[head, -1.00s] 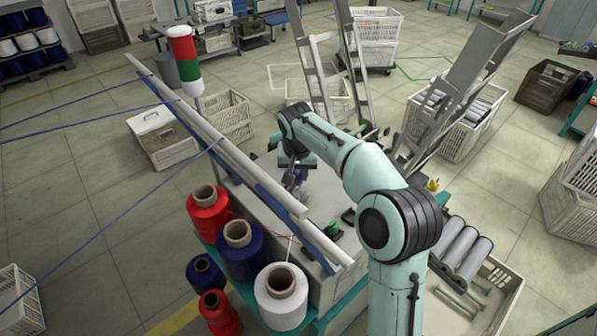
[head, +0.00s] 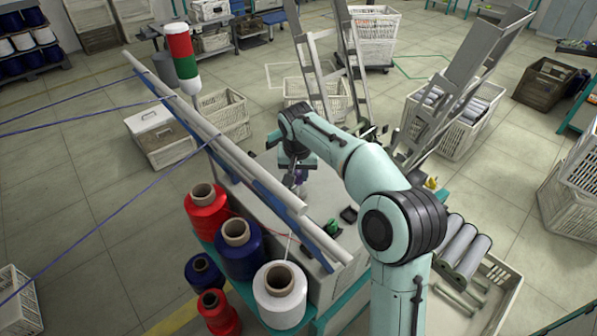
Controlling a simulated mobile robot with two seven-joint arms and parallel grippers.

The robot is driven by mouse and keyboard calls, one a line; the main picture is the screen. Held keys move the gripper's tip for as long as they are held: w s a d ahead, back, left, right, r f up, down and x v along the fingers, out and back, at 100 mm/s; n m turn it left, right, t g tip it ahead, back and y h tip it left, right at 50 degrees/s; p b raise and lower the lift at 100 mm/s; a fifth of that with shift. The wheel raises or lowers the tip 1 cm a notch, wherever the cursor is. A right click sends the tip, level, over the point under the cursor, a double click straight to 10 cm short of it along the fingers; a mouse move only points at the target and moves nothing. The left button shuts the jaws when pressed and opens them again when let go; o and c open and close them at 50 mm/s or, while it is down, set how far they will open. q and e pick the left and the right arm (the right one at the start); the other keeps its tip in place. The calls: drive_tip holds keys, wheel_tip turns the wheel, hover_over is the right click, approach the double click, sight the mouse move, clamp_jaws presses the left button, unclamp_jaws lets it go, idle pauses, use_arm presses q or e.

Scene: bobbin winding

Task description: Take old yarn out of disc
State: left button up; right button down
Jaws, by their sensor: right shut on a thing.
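My right arm reaches in from the lower right, over the grey-white machine top (head: 322,206). My right gripper (head: 293,184) points down at the machine top, behind the pale rails, and is small and partly hidden by its own wrist. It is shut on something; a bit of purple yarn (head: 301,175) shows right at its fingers. The disc cannot be made out clearly there. My left gripper is not in view.
Pale rails (head: 225,150) with blue strips run along the machine's left side. Red (head: 207,215), blue (head: 237,252) and white (head: 279,296) yarn cones stand beside it. A signal lamp (head: 183,58) rises behind. A small green object (head: 333,227) lies on the top. Crates stand around.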

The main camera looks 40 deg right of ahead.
sight(299, 181)
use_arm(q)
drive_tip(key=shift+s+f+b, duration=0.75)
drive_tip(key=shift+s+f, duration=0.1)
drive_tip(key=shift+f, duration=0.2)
use_arm(e)
drive_tip(key=shift+f, duration=1.9)
drive_tip(key=shift+r, duration=0.15)
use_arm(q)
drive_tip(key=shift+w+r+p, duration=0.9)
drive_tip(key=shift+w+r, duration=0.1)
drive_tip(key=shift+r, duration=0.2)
use_arm(e)
drive_tip(key=shift+r, duration=1.5)
drive_tip(key=shift+r, duration=0.25)
drive_tip(key=shift+r+p, duration=0.75)
drive_tip(key=shift+r, duration=0.5)
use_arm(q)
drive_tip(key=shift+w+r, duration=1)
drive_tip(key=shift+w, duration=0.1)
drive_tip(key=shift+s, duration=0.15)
use_arm(e)
drive_tip(key=shift+f, duration=0.15)
